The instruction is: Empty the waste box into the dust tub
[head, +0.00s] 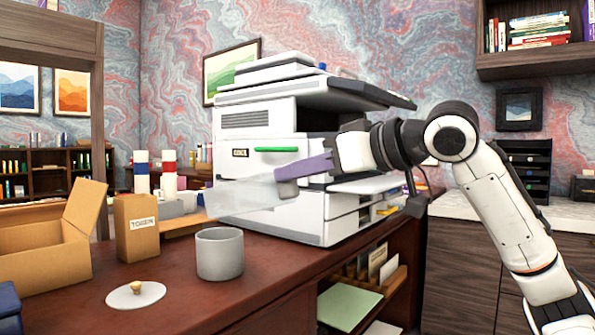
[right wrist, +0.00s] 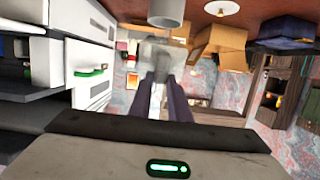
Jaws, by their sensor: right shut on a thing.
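The waste box (head: 240,198) is a clear, see-through box. My right gripper (head: 286,181), with purple fingers, is shut on its right end and holds it in the air in front of the printer. The box reaches left, looks roughly level, and its left end appears above the dust tub (head: 220,262). What is inside it I cannot tell. In the right wrist view the box (right wrist: 154,52) is between the fingertips. The dust tub is a grey open cylinder standing upright on the desk; it also shows in the right wrist view (right wrist: 165,14). My left gripper is not in view.
A white lid (head: 118,298) with a knob lies on the desk (head: 185,300) in front of the tub. The large white printer (head: 255,150) stands close behind the waste box.

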